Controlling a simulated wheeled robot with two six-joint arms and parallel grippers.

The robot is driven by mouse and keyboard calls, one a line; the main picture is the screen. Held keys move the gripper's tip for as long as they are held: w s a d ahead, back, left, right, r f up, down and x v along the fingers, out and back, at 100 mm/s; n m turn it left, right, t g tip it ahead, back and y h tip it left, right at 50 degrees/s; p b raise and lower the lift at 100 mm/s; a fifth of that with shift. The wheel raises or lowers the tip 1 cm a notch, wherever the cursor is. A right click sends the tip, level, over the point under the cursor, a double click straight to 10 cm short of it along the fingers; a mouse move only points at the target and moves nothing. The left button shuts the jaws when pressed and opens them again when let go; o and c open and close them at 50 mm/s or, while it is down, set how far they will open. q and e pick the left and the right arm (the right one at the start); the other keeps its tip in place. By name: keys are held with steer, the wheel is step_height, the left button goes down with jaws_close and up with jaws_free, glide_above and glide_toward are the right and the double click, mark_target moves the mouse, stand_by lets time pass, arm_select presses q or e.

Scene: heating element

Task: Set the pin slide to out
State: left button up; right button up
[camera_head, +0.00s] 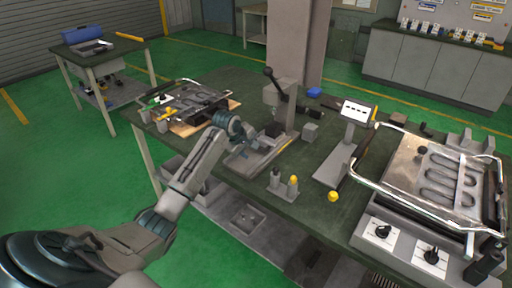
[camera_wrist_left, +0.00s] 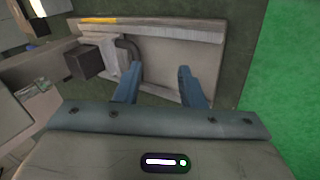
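My left gripper (camera_head: 244,140) reaches over the workbench, above the low grey base of the lever press (camera_head: 285,95). In the left wrist view its two blue fingers (camera_wrist_left: 158,85) are apart with nothing between them. Beyond them lies a grey plate fixture (camera_wrist_left: 165,65) with a side rail. A dark curved handle (camera_wrist_left: 127,48) stands at a light bracket, just beyond the left finger, with a dark block (camera_wrist_left: 84,62) beside it. I cannot tell for sure which part is the pin slide, or its setting. Whether the fingers touch the fixture is unclear. My right gripper is not in view.
A heater plate with a coil (camera_head: 440,185) and a bright frame fills the bench's right side. A wire-handled fixture (camera_head: 190,103) lies behind the left arm.

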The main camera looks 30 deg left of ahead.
arm_select(q)
steer(key=w+a+r+n, duration=0.2)
steer(key=w+a+r, duration=0.1)
steer(key=p+x, duration=0.1)
steer(key=x, duration=0.9)
steer(key=shift+w+d, duration=0.1)
steer(key=shift+d, duration=0.05)
jaws_close()
